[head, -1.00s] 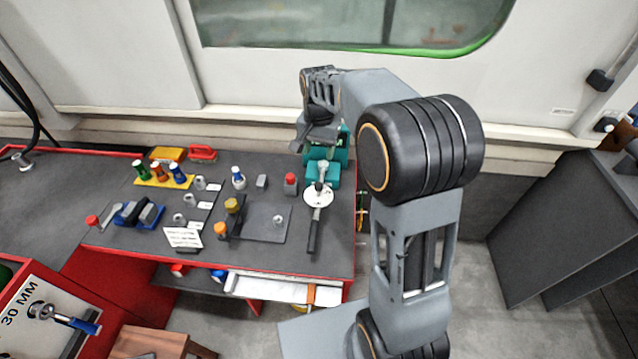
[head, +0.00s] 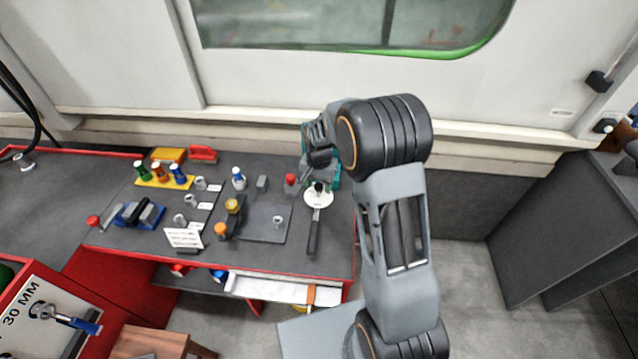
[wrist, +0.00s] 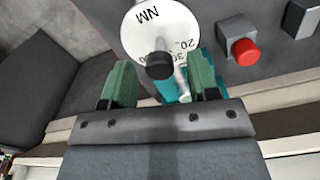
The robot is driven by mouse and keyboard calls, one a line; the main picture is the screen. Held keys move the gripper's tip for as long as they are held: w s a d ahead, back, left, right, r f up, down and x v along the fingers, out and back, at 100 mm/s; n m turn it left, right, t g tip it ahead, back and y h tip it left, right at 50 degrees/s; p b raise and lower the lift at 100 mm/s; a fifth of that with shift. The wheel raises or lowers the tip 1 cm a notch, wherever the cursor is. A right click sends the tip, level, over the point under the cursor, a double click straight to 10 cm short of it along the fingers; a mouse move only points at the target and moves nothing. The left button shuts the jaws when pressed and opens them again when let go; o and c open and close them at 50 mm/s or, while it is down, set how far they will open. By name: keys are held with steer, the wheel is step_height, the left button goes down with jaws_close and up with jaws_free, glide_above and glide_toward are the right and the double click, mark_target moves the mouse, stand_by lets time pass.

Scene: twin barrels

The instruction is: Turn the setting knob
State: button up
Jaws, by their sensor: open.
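A round white dial (head: 320,200) with a black handle sits at the right end of the bench. In the wrist view the dial (wrist: 150,25) shows "NM" and numbers. A black-capped knob (wrist: 159,66) with a metal rod beside it stands over the dial's edge; the knob also shows in the head view (head: 318,187). My gripper (wrist: 163,72) is open, its two green fingers on either side of the knob in the picture. I see no contact; the depth between them is unclear. In the head view my wrist partly hides the teal device (head: 335,178) behind the dial.
To the left on the bench (head: 262,180) are a blue-topped bottle (head: 238,178), a yellow rack (head: 163,181) and an orange-topped piece (head: 221,229). A wall runs behind.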

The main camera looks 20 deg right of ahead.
steer(key=shift+f, duration=0.2)
steer(key=c, duration=0.9)
